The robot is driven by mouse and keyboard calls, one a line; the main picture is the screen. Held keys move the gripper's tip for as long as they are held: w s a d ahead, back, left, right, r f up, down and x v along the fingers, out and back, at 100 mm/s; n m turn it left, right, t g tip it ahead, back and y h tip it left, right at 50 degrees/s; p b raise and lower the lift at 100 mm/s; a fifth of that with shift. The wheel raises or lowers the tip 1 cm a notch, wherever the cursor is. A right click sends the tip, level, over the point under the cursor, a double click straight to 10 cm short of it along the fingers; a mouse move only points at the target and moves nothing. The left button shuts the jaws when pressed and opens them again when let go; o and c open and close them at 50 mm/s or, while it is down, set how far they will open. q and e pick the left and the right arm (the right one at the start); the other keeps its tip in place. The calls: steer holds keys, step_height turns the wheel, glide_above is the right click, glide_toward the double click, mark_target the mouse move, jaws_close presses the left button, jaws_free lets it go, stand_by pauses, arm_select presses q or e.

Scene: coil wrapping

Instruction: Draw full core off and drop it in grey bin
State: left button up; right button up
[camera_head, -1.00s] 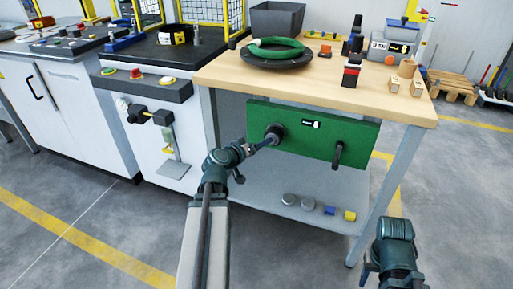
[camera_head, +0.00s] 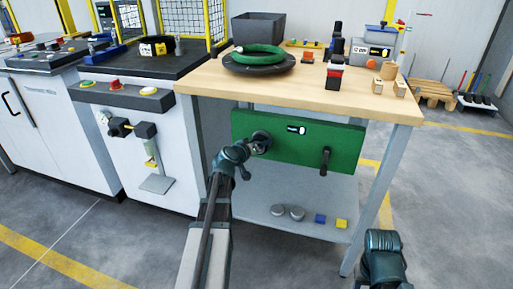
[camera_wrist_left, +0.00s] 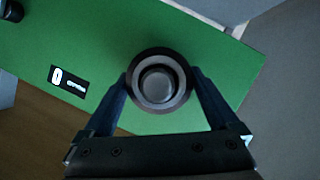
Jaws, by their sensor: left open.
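The core (camera_head: 262,136), a dark round piece, sits on the front of the green panel (camera_head: 345,143) under the wooden table. In the left wrist view the core (camera_wrist_left: 158,85) shows as a dark ring around a grey round centre. My left gripper (camera_head: 254,147) is at the core. In the left wrist view its two open fingers (camera_wrist_left: 159,84) stand on either side of the ring; whether they touch it I cannot tell. The grey bin (camera_head: 258,28) stands at the back left of the tabletop. My right arm's wrist shows at the bottom right, its gripper out of the picture.
A green coil (camera_head: 250,56) on a black disc lies on the table (camera_head: 315,94), in front of the bin. A black handle (camera_head: 325,158) sticks out of the panel's right part. Small discs and blocks lie on the lower shelf (camera_head: 285,228).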

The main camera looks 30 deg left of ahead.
arm_select(q)
jaws_close()
stand_by(0.8)
